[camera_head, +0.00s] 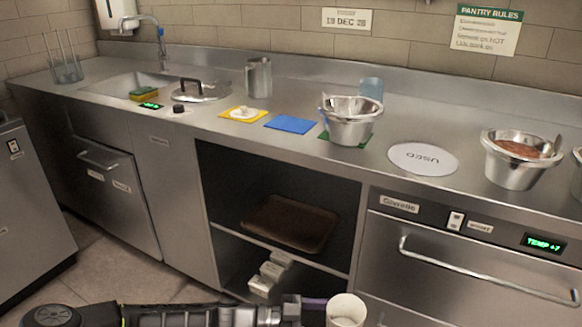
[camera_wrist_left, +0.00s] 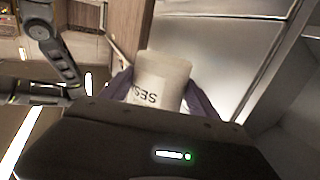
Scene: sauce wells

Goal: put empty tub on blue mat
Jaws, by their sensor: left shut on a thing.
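My left gripper (camera_head: 322,306) comes in along the bottom edge of the head view, low in front of the counter. It is shut on a cream tub (camera_head: 346,311), which the frame cuts off below. In the left wrist view the tub (camera_wrist_left: 163,70) sits between the two purple fingers of the gripper (camera_wrist_left: 160,95), with dark printed letters upside down on its side. What is inside the tub is not clear. The blue mat (camera_head: 291,124) lies flat and bare on the counter. My right gripper is not in view.
Left of the blue mat is a yellow mat (camera_head: 232,112) with a small pale thing on it. To its right, a steel bowl (camera_head: 350,132) stands on a green mat (camera_head: 324,136). A white "USED" disc (camera_head: 423,159) lies farther right, before a filled bowl (camera_head: 514,172).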

